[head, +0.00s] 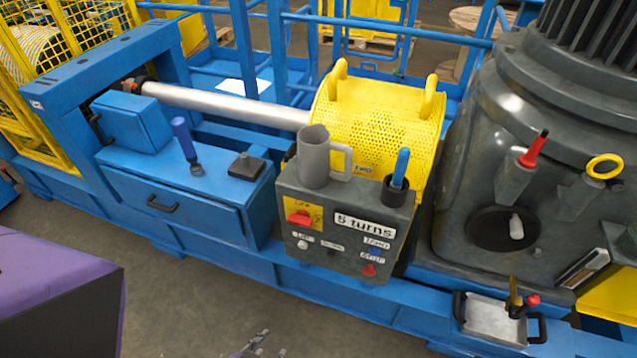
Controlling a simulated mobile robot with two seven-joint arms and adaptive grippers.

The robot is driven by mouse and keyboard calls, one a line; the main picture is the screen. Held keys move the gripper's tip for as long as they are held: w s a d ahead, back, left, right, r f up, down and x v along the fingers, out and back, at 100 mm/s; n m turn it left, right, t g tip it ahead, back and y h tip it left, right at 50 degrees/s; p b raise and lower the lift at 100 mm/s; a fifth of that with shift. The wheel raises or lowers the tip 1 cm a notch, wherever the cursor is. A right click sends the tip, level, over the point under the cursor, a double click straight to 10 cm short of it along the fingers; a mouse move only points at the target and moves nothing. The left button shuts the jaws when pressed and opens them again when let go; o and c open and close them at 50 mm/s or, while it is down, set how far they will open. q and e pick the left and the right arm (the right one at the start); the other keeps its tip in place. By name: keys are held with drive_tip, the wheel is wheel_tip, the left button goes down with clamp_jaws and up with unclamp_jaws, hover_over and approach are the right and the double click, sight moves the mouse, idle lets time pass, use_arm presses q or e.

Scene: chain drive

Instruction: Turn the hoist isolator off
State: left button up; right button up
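A grey control box (343,228) stands in front of the yellow perforated drum guard. A red rotary switch (300,218) on a yellow plate is at the upper left of its front face. It looks like an isolator; its handle seems to lie roughly level. The label above it is too small to read surely, so I cannot confirm that it is the hoist isolator. My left gripper (270,346) shows only as grey finger parts at the bottom edge, below and apart from the box. Its opening cannot be made out. My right gripper is not in view.
A grey mug (314,158) and a blue-handled lever (399,170) stand on the box. A blue cabinet (180,195) is left, a grey motor housing (470,170) right. Floor in front is clear.

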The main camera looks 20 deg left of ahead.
use_arm(q)
wheel_tip(320, 180, down, 4)
drive_tip(key=w+a+m+b, duration=0.1)
drive_tip(key=w+a+b, duration=0.1)
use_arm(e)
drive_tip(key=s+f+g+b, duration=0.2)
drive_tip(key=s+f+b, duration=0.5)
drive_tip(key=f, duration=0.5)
use_arm(q)
drive_tip(key=m+t+h, duration=0.7)
drive_tip(key=m+t, duration=0.1)
drive_tip(key=m, duration=1.3)
approach(296, 224)
drive_tip(key=x, duration=0.8)
drive_tip(key=shift+w+d, duration=0.2)
drive_tip(key=shift+w, duration=0.2)
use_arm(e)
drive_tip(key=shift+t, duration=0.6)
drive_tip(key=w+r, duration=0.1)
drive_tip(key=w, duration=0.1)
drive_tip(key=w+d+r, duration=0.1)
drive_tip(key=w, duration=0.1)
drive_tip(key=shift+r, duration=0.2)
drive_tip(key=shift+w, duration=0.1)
use_arm(q)
clamp_jaws()
